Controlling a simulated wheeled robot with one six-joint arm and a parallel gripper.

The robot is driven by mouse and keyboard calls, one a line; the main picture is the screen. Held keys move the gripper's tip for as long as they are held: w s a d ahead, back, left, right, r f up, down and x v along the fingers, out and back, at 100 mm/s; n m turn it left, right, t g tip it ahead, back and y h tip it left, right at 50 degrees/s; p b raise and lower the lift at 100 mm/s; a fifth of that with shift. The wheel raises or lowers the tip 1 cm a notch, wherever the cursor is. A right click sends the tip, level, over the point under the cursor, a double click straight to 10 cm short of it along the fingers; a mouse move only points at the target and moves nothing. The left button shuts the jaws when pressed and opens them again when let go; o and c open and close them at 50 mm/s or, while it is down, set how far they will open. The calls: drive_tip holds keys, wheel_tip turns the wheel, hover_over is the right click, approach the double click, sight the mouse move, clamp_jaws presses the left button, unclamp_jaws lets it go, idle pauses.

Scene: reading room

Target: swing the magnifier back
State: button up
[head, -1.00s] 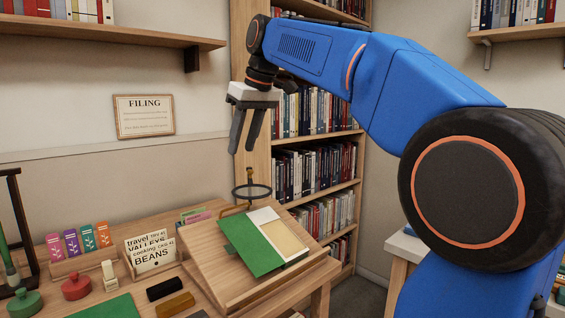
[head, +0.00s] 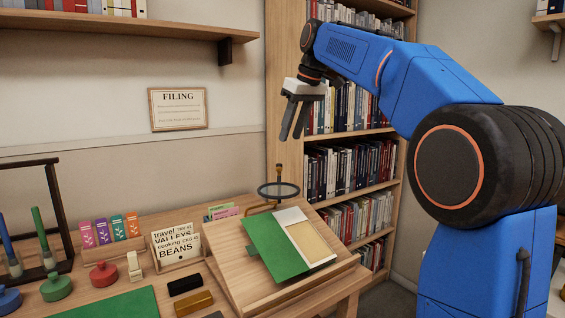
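The magnifier (head: 279,190) is a dark ring lens on a brass-coloured post and arm at the back of the sloped wooden desk stand (head: 237,281). Its ring stands above the upper edge of a green book or folder (head: 276,248), which lies on the slope with a white and tan sheet (head: 308,242). My gripper (head: 291,135) points downward above the magnifier, apart from it. Its two dark fingers are spaced with a gap between them, and nothing shows in the gap.
A card holder (head: 178,248), coloured cards (head: 110,230), a red-knobbed stamp (head: 104,274), a black block (head: 185,285) and a brass block (head: 194,303) stand left of the slope. A bookcase (head: 345,189) rises behind. The air between gripper and magnifier is clear.

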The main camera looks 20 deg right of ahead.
sight(281, 170)
drive_tip(key=x, duration=1.1)
drive_tip(key=shift+c, duration=0.3)
clamp_jaws()
